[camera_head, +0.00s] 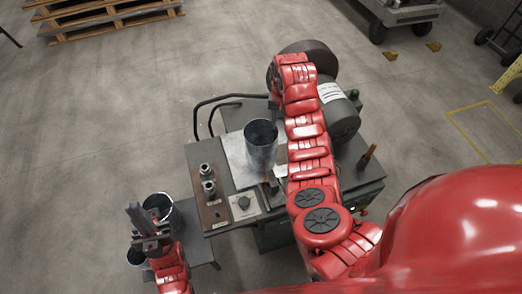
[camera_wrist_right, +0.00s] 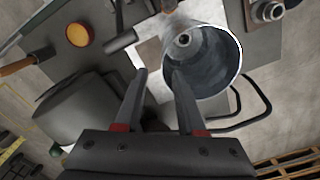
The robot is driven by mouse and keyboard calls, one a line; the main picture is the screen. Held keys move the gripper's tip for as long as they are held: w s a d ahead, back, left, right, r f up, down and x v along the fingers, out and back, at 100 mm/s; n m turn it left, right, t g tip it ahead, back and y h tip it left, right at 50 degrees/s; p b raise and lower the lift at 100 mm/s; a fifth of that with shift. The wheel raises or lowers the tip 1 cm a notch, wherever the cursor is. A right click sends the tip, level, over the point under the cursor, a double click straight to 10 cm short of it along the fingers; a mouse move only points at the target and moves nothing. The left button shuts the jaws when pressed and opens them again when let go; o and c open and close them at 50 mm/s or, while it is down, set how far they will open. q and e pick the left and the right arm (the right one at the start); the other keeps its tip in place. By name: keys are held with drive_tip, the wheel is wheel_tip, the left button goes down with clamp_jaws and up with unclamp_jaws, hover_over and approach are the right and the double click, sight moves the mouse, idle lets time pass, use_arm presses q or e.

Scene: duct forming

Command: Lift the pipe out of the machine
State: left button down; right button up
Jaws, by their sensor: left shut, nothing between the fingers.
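The pipe (camera_head: 261,146) is a grey metal cylinder, open at the top, standing upright on the machine (camera_head: 226,150). In the right wrist view the pipe (camera_wrist_right: 214,62) shows its open mouth, with a fitting visible inside. My right gripper (camera_wrist_right: 159,74) is open beside the pipe's rim. One fingertip overlaps the pipe's mouth and the other is outside it; I cannot tell whether the first is inside the pipe. In the head view my right arm largely hides this gripper. My left gripper (camera_head: 133,210) is shut and empty at the lower left, away from the machine.
Another metal cylinder (camera_head: 158,207) stands on a side table beside my left gripper. The machine carries metal fittings (camera_head: 207,178), a dial plate (camera_head: 244,205), a motor housing (camera_head: 342,115) and a black tube rail (camera_head: 208,104). Pallets (camera_head: 100,14) lie on the floor at the upper left.

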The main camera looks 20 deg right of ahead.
wheel_tip(320, 180, down, 10)
drive_tip(key=shift+w+a, duration=0.2)
drive_tip(key=shift+a, duration=0.05)
clamp_jaws()
idle(0.5)
drive_tip(key=shift+r, duration=0.1)
idle(1.1)
